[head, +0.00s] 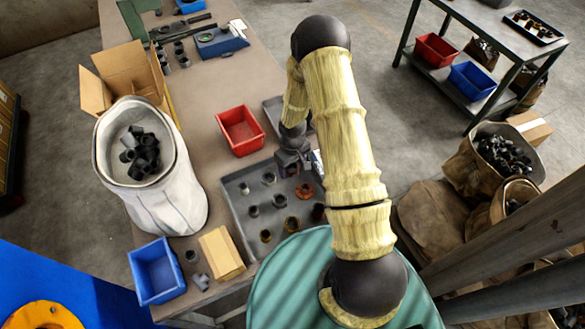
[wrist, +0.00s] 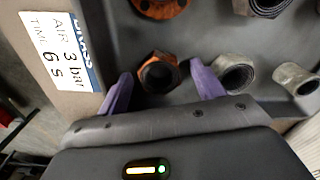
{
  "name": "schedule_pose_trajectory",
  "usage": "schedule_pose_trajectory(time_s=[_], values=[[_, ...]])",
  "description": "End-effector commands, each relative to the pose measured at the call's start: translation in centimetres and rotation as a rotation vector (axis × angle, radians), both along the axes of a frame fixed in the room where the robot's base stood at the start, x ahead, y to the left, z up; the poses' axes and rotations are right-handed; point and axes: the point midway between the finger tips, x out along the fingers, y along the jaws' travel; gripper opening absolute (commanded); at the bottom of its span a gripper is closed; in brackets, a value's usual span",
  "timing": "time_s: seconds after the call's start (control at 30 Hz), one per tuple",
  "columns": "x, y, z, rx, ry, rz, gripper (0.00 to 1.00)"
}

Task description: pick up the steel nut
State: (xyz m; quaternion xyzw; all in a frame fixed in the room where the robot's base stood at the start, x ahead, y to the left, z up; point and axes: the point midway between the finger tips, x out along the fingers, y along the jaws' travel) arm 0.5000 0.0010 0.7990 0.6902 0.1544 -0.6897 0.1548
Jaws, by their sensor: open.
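In the wrist view my gripper (wrist: 161,76) is open, with its two purple fingers apart. A rusty brown hex nut (wrist: 174,66) with a dark hole sits between the fingertips. A grey hex-ended metal piece (wrist: 238,70) lies just outside the right finger. I cannot tell for certain which of the two is the steel nut. The parts are on a grey tray (head: 233,193), seen in the head view under my arm. My gripper (head: 292,163) is over the tray's far part there, and it hides what is between its fingers.
An orange ring-shaped part (wrist: 160,8) lies beyond the nut, and a grey pipe piece (wrist: 294,79) is at right. A white label (wrist: 60,48) is at left. A red bin (head: 240,131), blue bin (head: 157,271), cardboard box (head: 221,254) and white sack (head: 170,205) surround the tray.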

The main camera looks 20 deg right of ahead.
Motion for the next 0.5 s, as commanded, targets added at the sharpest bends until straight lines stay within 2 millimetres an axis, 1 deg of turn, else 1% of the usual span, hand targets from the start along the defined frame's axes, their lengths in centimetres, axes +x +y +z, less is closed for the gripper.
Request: schedule_pose_trajectory(time_s=[0.23,0.37,0.4,0.47,0.5], values=[[0.00,0.00,0.02,0.000,0.000,0.000,0.67],[0.00,0.01,0.02,0.000,0.000,0.000,0.42],[0.00,0.01,0.02,0.000,0.000,0.000,0.34],[0.00,0.01,0.02,0.000,0.000,0.000,0.22],[0.00,0.01,0.02,0.000,0.000,0.000,0.14]])
